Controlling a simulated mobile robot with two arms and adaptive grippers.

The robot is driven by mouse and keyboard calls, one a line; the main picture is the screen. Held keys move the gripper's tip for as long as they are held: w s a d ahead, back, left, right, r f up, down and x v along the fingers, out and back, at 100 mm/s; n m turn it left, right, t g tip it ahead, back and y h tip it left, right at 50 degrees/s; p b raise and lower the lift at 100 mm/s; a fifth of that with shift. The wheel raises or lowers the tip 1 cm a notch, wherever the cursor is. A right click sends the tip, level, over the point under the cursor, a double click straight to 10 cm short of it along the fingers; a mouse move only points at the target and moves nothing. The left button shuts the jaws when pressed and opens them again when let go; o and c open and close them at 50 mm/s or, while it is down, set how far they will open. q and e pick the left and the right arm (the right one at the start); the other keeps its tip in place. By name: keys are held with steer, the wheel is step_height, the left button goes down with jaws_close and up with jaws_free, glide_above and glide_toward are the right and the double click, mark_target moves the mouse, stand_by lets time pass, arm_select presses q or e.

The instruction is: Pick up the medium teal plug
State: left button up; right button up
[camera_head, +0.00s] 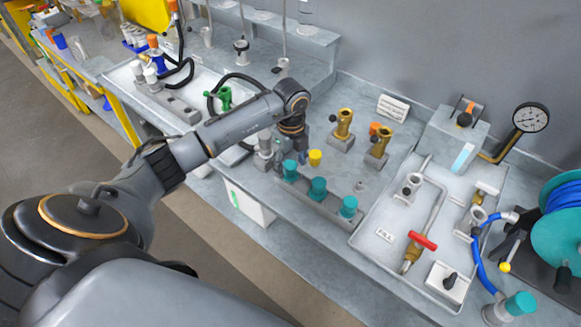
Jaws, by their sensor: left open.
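Three teal plugs stand in a row in a grey rack (332,211) near the bench's front edge: a left one (290,170), a middle one (318,188) and a right one (348,206). They differ little in size here, so I cannot tell for sure which is the medium one. Another teal cap (520,304) tops a grey fitting at the lower right. My left gripper (302,158) is open and points down just behind the left plug, close to it; I cannot tell whether they touch. My right gripper is not in view.
A small yellow piece (315,157) is right beside my left gripper. Brass fittings (343,124) stand behind the rack. A tray (372,236) with a red-handled valve (423,240) lies to the right. A green fitting (225,97) and black hose are behind my left arm.

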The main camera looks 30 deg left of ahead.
arm_select(q)
steer(key=shift+f, duration=0.6)
steer(key=c, duration=1.3)
steer(key=shift+r, duration=0.1)
steer(key=shift+r+b, duration=0.45)
steer(key=shift+s+d+r+b, duration=0.1)
steer(key=shift+d+r+b, duration=0.1)
steer(key=shift+r+b, duration=0.75)
steer(key=s+d+r, duration=0.3)
steer(key=s+d+r+b, duration=0.1)
steer(key=s+d+r, duration=0.1)
steer(key=s+r, duration=0.1)
steer(key=s+d+r, duration=0.3)
steer(key=s+r, duration=0.1)
steer(key=shift+s+d, duration=0.25)
steer(key=shift+d, duration=0.1)
